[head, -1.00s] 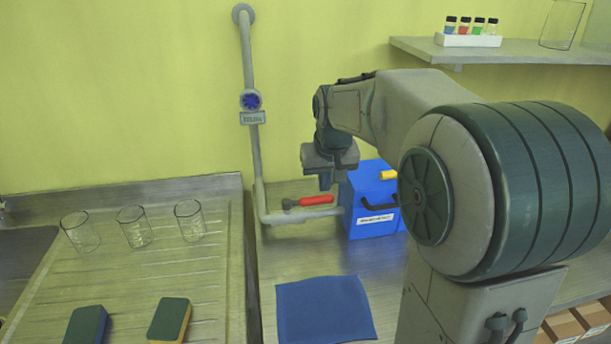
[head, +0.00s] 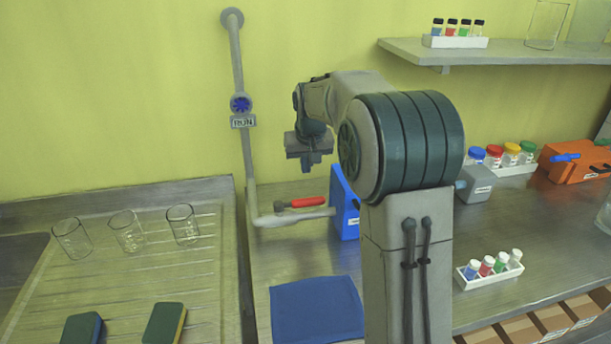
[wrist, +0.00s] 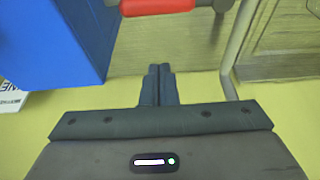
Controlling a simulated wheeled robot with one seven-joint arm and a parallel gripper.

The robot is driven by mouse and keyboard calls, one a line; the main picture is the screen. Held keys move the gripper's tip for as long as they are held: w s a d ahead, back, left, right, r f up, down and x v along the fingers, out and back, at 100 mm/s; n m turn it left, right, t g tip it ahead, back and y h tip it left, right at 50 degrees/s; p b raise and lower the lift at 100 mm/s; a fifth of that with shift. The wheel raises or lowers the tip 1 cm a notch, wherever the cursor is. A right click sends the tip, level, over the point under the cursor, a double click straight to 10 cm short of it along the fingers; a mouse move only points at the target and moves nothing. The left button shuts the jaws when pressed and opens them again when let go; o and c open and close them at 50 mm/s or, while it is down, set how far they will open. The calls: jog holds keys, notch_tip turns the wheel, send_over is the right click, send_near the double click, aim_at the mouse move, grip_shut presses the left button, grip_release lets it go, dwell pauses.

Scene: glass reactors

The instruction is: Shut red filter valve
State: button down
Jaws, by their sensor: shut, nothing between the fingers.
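The red valve handle (head: 306,202) sits on the grey pipe (head: 285,219) low by the wall, and lies roughly along the pipe's horizontal run. It also shows at the top edge of the wrist view (wrist: 155,6), partly cut off. The blue filter box (head: 342,210) stands at the pipe's right end, mostly hidden by my arm; its side shows in the wrist view (wrist: 55,40). My gripper (head: 310,169) is in the air above the handle, apart from it. Its fingers (wrist: 159,72) are together with nothing between them.
A sign (head: 243,122) on the upright pipe reads RUN, below a blue dial (head: 241,103). Glass beakers (head: 127,232) stand on the drainer at left. A blue mat (head: 316,309) lies in front. A rack of vials (head: 488,269) and an orange box (head: 575,162) are at right.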

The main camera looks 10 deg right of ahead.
aim_at(300, 203)
notch_tip(300, 203, down, 8)
jog(key=s+p, duration=0.1)
jog(key=p, duration=0.1)
jog(key=shift+r, duration=0.15)
jog(key=shift+s, duration=0.1)
dwell(0.3)
jog(key=shift+a, duration=0.25)
